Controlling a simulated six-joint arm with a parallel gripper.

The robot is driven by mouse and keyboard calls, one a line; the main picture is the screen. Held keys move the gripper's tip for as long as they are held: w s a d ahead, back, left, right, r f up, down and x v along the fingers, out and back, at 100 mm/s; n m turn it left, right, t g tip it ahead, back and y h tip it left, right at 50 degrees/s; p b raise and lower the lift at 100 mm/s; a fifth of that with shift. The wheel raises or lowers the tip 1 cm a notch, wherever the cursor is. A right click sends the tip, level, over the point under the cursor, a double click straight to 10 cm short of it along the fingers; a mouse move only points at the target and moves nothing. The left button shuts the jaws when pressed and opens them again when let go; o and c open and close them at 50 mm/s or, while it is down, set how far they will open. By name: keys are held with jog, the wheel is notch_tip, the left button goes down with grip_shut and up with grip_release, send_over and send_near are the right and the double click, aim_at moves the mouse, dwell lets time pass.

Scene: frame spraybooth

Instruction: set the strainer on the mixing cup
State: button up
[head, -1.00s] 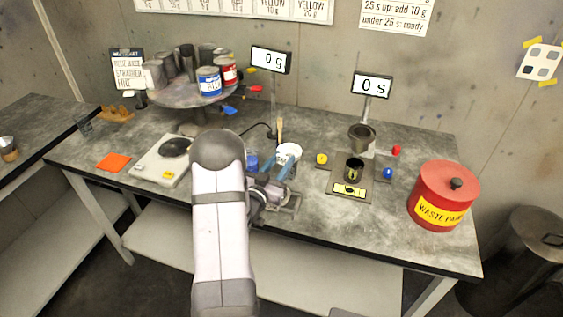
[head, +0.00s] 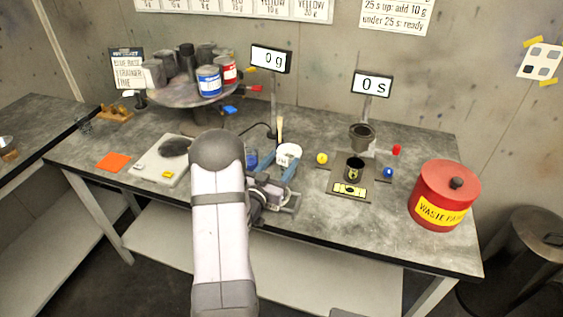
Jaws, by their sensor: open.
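A small white cup (head: 288,154) with dark lettering stands at the middle of the bench. A blue, see-through cup (head: 252,158) is beside it, partly hidden by my arm. I cannot tell for sure which one is the mixing cup. No strainer can be made out clearly; small orange-brown pieces (head: 117,113) sit on a holder at the far left.
A scale (head: 163,170) is left of my arm. A round stand (head: 185,97) with several cans is behind. A metal funnel cup (head: 361,134) stands over a dark cup (head: 354,168) to the right. A red waste can (head: 440,190) is at the right end. The front right bench is clear.

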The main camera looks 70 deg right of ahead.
jog(key=a, duration=0.2)
jog(key=a+b, duration=0.1)
jog(key=a, duration=0.1)
jog(key=w+a+b, duration=0.1)
jog(key=a, duration=0.1)
jog(key=shift+f, duration=0.15)
jog(key=shift+a+b, duration=0.35)
jog(key=shift+a, duration=0.3)
